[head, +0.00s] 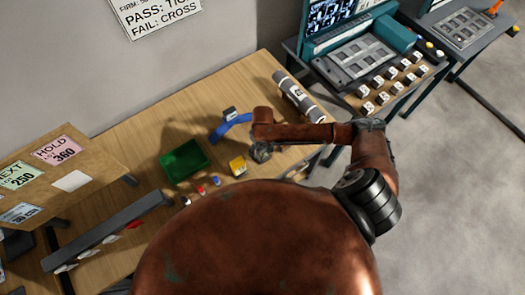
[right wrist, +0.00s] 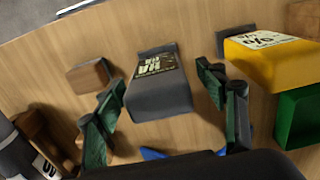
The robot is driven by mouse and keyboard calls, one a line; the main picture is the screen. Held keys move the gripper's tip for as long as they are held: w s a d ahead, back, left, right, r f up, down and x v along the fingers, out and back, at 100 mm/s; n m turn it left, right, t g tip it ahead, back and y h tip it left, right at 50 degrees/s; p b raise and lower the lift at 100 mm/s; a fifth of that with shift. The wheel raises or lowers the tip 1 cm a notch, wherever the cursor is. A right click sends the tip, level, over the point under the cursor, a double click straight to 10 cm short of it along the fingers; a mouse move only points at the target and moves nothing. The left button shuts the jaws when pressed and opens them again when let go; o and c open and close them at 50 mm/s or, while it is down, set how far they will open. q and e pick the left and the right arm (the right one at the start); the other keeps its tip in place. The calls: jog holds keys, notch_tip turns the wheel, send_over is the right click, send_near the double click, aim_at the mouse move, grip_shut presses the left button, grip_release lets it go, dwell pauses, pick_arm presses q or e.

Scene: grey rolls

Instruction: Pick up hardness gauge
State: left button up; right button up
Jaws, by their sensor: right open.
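My right gripper (head: 261,153) is low over the wooden table, and in the right wrist view its two green-and-black fingers (right wrist: 165,112) are open. Between and just beyond them is a dark grey boxy device (right wrist: 158,98) with a dark label, which may be the hardness gauge; the fingers stand apart on either side of it. In the head view the gripper largely hides this device. A yellow device (head: 238,166) with a pale label sits beside the gripper and also shows at right in the right wrist view (right wrist: 275,62). My left gripper is not in view.
A green tray (head: 184,161), a blue curved object (head: 229,126) and a small dark box (head: 230,114) are nearby. A grey roll (head: 300,97) lies at the back right. A brown block (right wrist: 88,76) is left of the grey device. Small coloured items (head: 201,190) stand in front.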

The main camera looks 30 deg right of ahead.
aim_at(263, 153)
notch_tip(263, 153, down, 4)
jog(key=shift+w+r, duration=0.15)
jog(key=shift+f, duration=0.35)
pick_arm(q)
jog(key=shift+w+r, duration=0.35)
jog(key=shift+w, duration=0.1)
pick_arm(e)
jog(key=shift+d, duration=0.1)
jog(key=c, duration=1.5)
